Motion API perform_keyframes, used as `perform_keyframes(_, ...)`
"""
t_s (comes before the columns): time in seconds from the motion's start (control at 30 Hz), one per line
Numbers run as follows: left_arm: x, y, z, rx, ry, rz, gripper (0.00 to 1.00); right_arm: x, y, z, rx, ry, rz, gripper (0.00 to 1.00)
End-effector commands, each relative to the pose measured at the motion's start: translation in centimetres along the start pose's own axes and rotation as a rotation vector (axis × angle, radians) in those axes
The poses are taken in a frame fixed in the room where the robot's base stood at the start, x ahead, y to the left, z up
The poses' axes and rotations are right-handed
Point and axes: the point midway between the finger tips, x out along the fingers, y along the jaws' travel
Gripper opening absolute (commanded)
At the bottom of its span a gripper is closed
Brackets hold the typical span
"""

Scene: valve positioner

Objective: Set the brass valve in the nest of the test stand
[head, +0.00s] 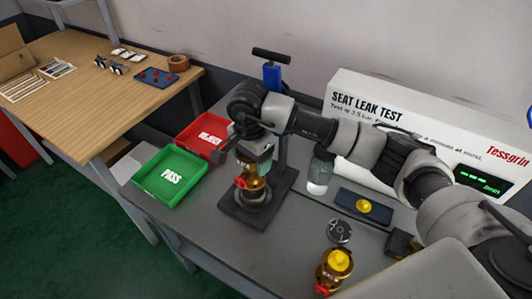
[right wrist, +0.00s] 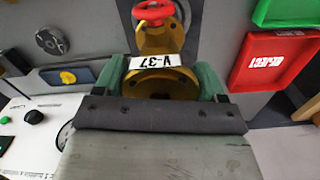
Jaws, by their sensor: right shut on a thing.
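My right gripper (head: 252,162) is shut on a brass valve (head: 250,180) with a red handwheel. In the right wrist view the gripper (right wrist: 160,80) has its green fingers on both sides of the valve (right wrist: 160,42). A white tag (right wrist: 160,62) there reads V-37. The valve looks upright at the round nest (head: 250,205) of the test stand (head: 285,184). I cannot tell whether it rests on the nest or hangs just above it. My left gripper is out of view.
A second brass valve (head: 334,268) with a yellow cap stands at the bench front. A green PASS tray (head: 152,195) and red REJECT tray (head: 196,128) lie left. A jar (head: 319,175), a dark pad (head: 345,200) with a yellow part, and the leak tester (head: 350,98) stand right.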

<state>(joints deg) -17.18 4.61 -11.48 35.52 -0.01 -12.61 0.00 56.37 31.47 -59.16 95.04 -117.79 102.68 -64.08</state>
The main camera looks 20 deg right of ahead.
Motion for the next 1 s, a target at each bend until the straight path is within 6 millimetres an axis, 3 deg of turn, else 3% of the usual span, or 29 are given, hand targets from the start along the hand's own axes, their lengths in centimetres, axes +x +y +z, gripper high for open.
perform_keyframes(0.17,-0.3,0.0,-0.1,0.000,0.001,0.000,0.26,0.3,-0.5,0.1,0.001,0.000,-0.003,0.07)
perform_keyframes(0.5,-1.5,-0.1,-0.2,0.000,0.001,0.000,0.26,3.9,-0.4,0.1,-0.001,-0.001,-0.003,0.07)
perform_keyframes(0.87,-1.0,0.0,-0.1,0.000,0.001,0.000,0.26,4.4,-0.4,0.1,-0.001,0.001,-0.005,0.07)
perform_keyframes(0.9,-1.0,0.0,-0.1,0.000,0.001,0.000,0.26,4.6,-0.3,0.1,-0.001,0.000,0.000,0.72)
perform_keyframes(1.0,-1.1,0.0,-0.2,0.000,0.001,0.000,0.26,4.5,-0.3,0.1,-0.001,0.000,0.000,0.88)
